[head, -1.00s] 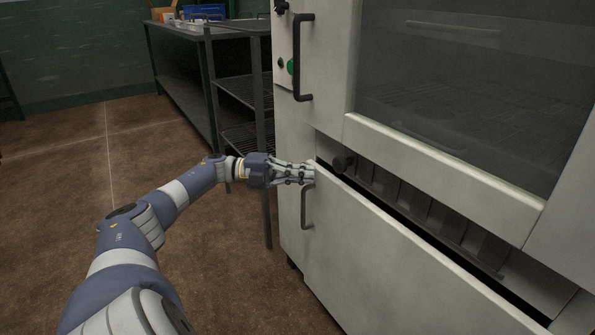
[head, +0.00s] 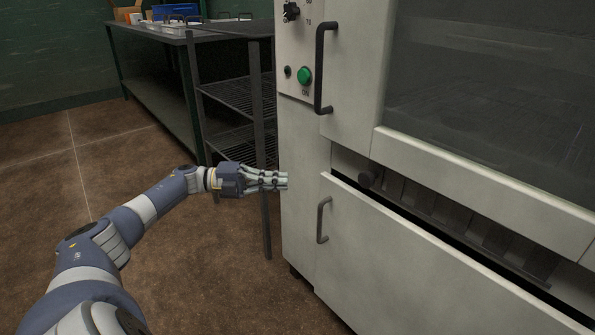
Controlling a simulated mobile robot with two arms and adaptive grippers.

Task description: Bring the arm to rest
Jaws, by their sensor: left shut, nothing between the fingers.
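My left arm (head: 157,203) reaches in from the lower left of the head view. My left gripper (head: 286,181) is shut and empty, its fingers pointing right. Its fingertips overlap the left edge of the cabinet (head: 305,170) in the picture; I cannot tell whether they touch it. The lower front panel (head: 400,265) is tilted open at the top, leaving a dark gap. Its handle (head: 323,220) is right of and below the gripper, apart from it. My right gripper is not in view.
The upper glass door (head: 490,90) is shut, with a dark handle (head: 324,68). A green button (head: 304,76) is beside it. A wire-shelf rack (head: 235,95) and a long table (head: 155,75) stand behind the gripper. The brown floor (head: 40,220) at left is clear.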

